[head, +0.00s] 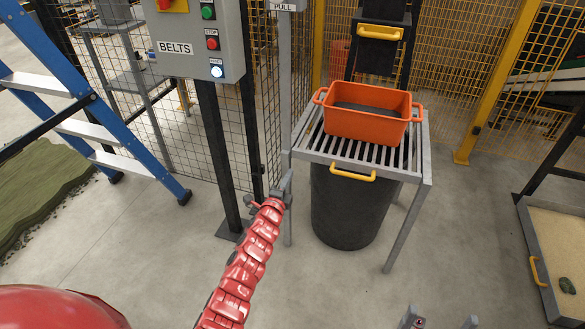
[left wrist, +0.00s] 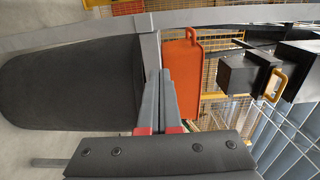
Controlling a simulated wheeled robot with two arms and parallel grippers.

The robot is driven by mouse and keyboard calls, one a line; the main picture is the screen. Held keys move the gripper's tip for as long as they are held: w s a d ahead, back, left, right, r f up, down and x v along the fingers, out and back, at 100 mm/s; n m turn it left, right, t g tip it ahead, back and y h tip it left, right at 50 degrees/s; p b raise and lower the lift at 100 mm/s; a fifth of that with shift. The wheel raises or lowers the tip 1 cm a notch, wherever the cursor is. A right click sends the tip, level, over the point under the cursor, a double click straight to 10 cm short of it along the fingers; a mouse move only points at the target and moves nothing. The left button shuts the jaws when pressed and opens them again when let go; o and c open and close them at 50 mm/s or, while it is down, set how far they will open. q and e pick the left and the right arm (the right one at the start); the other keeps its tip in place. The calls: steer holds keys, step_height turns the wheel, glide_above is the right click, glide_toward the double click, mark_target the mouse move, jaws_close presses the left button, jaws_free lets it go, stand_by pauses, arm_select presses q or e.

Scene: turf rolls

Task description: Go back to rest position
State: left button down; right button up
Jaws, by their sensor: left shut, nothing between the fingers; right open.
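My left gripper (head: 288,178) is at the end of the red arm that rises from the bottom of the head view. It is in front of a grey post, left of the slatted stand (head: 421,163). In the left wrist view its grey fingers (left wrist: 167,76) lie together with nothing between them. My right gripper (head: 440,321) shows only at the bottom edge of the head view, its two fingertips apart and empty. The rest of the right arm is out of view.
An orange crate (head: 366,128) sits on the slatted stand, above a black bin (head: 350,210). A grey BELTS control box (head: 200,65) stands left of it. A blue ladder (head: 140,148) is at left, and a sand tray (head: 540,255) at right. The floor in front is clear.

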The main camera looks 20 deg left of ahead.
arm_select(q)
steer(key=s, duration=0.3)
steer(key=shift+s, duration=0.25)
